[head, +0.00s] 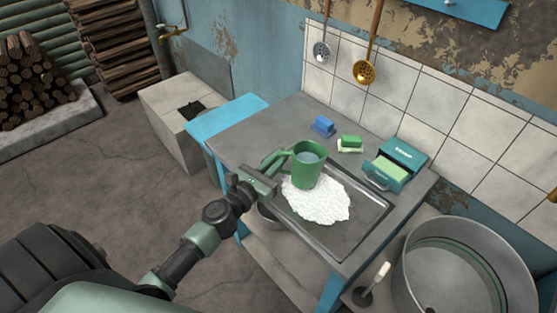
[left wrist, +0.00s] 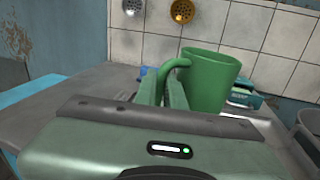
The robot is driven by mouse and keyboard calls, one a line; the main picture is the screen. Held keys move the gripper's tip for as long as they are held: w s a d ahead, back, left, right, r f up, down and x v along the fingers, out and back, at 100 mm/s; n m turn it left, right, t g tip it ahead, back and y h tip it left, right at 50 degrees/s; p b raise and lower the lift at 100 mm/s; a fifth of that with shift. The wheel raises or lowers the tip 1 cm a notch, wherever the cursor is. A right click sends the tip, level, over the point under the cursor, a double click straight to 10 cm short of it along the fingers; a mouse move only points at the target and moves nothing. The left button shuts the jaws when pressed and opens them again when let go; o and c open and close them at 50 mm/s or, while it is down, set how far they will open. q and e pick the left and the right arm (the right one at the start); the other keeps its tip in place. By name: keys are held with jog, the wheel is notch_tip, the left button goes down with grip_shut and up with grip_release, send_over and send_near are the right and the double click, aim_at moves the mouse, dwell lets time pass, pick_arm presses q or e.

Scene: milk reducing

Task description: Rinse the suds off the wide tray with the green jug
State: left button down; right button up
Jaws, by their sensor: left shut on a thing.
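The green jug (head: 307,166) is upright over the left part of the wide tray, with pale liquid visible inside. My left gripper (head: 277,165) is shut on the jug's handle. In the left wrist view, the fingers (left wrist: 165,92) meet at the handle and the green jug (left wrist: 209,80) stands beyond them. The wide tray (head: 349,242) is a shallow grey metal tray set in the counter. White suds (head: 318,204) cover its left and middle part, right beneath the jug. I cannot tell whether the jug's bottom touches the suds. My right gripper is not in view.
A blue sponge (head: 323,125), a green sponge (head: 350,141) and a teal box (head: 398,162) sit along the back of the counter (head: 267,136). A large metal tub (head: 462,270) stands at the right. A ladle and skimmer (head: 364,71) hang on the tiled wall.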

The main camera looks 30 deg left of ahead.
pick_arm(q)
jog(key=shift+a+r+m+p, duration=0.2)
jog(key=shift+r+m+p, duration=0.1)
jog(key=shift+r+m, duration=0.55)
jog(key=shift+r+m+p, duration=0.4)
jog(key=shift+r+m, duration=0.25)
jog(key=shift+m, duration=0.2)
jog(key=r+m+p, duration=0.1)
jog(key=m, duration=0.1)
jog(key=shift+r+m, duration=0.3)
jog(key=shift+r, duration=0.05)
jog(key=m, duration=0.1)
jog(key=r+m+p, duration=0.1)
jog(key=shift+d+m, duration=0.3)
jog(key=shift+d, duration=0.1)
jog(key=d+m+p, duration=0.1)
jog(key=m, duration=0.1)
jog(key=d+m, duration=0.1)
jog(key=m, duration=0.1)
jog(key=shift+s+d+p, duration=0.15)
jog(key=shift+d+p, duration=0.15)
jog(key=shift+p, duration=0.1)
jog(key=shift+f, duration=0.1)
